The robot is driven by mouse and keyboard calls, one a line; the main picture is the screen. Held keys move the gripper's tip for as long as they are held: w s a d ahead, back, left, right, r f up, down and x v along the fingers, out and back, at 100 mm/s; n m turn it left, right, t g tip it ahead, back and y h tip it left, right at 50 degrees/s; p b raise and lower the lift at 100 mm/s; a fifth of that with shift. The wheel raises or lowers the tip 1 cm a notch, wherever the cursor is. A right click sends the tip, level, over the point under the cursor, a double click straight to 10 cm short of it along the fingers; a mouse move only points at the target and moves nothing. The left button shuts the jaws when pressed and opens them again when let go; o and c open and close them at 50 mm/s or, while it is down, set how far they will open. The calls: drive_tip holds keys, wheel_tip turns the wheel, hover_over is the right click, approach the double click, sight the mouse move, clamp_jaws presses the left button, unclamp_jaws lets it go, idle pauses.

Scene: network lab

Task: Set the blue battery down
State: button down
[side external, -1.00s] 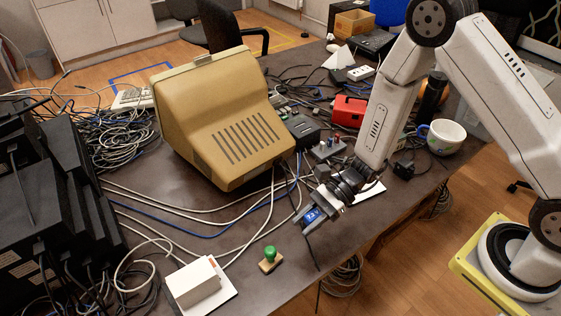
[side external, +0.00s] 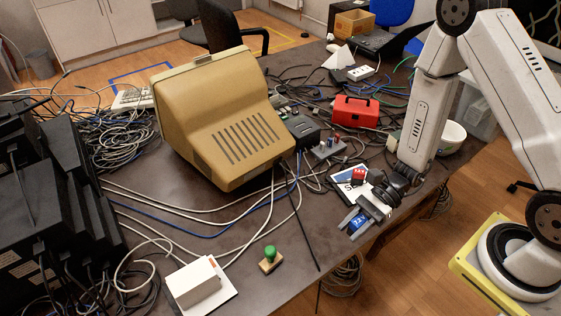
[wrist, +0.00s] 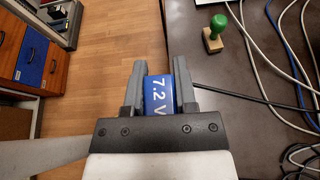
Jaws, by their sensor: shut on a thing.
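The blue battery (side external: 358,223), marked 7.2 V, is between the two fingers of my gripper (side external: 352,228), which is shut on it. In the wrist view the blue battery (wrist: 158,93) sits between both grey fingertips (wrist: 159,75), its label facing the camera. In the side view it is at the table's front right edge. The wrist view shows floor to the left of it and table to the right. Its height above the table is hard to tell.
A green-knobbed stamp (side external: 270,260) and a white box (side external: 195,284) stand to the left. Cables cross the table near the beige monitor (side external: 220,120). A bowl (side external: 452,137) is behind the arm.

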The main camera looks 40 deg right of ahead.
drive_tip(key=w+a+f, duration=0.1)
drive_tip(key=w+f, duration=0.1)
drive_tip(key=w, duration=0.1)
drive_tip(key=w+a+f, duration=0.1)
drive_tip(key=w+f, duration=0.2)
drive_tip(key=w, duration=0.1)
drive_tip(key=w+a+f, duration=0.1)
drive_tip(key=w+f, duration=0.2)
drive_tip(key=w, duration=0.1)
drive_tip(key=shift+w+a+f, duration=0.15)
drive_tip(key=shift+w+a, duration=0.1)
drive_tip(key=shift+w+f, duration=0.25)
drive_tip(key=shift+f, duration=0.05)
drive_tip(key=shift+a, duration=0.1)
drive_tip(key=shift+w+f, duration=0.2)
drive_tip(key=shift+f, duration=1.6)
drive_tip(key=shift+f, duration=0.15)
drive_tip(key=shift+c, duration=2)
unclamp_jaws()
